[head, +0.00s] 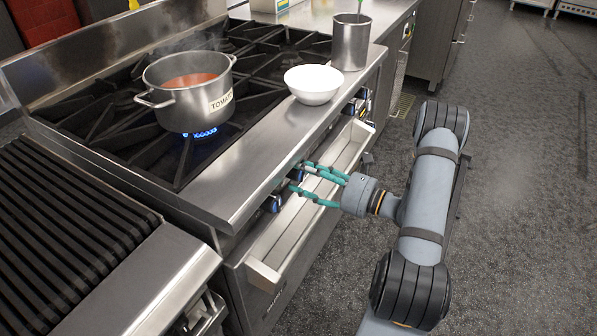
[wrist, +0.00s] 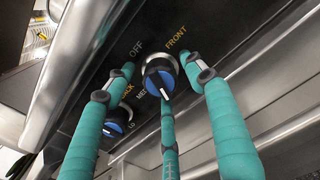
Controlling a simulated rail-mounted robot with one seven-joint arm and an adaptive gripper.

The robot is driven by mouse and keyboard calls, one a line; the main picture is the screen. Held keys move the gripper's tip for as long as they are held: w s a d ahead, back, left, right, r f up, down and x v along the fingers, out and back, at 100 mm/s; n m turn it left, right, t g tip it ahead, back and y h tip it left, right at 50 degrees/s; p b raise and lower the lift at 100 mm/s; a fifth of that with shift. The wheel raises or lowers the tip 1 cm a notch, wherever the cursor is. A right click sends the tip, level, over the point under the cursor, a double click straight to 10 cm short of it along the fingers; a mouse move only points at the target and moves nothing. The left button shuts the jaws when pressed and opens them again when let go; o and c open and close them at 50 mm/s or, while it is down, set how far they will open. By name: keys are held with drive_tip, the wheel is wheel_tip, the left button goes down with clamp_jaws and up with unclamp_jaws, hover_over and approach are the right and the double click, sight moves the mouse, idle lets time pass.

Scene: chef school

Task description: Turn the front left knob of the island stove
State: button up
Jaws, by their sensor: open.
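The island stove (head: 240,190) has a row of blue-faced knobs along its front. In the wrist view, a knob with a silver collar (wrist: 160,75) is beside the word FRONT, with OFF printed above it. The same knob (head: 297,174) is partly hidden by teal fingers in the head view. My gripper (head: 299,177) is open at the stove front, its fingers spread around this knob. In the wrist view, my gripper (wrist: 158,68) has fingertips on both sides of the knob and one finger just below it. Contact cannot be told.
A second blue knob (wrist: 118,122) is at lower left in the wrist view. A steaming pot (head: 190,100) labelled TOMATO stands over a blue flame. A white bowl (head: 313,84) and steel container (head: 351,42) are on the stove's front ledge. An open metal tray (head: 305,215) juts below the knobs.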

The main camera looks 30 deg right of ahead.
drive_tip(key=shift+w+a, duration=0.4)
drive_tip(key=shift+w, duration=0.2)
drive_tip(key=c, duration=0.3)
drive_tip(key=c, duration=0.8)
drive_tip(key=shift+c, duration=0.3)
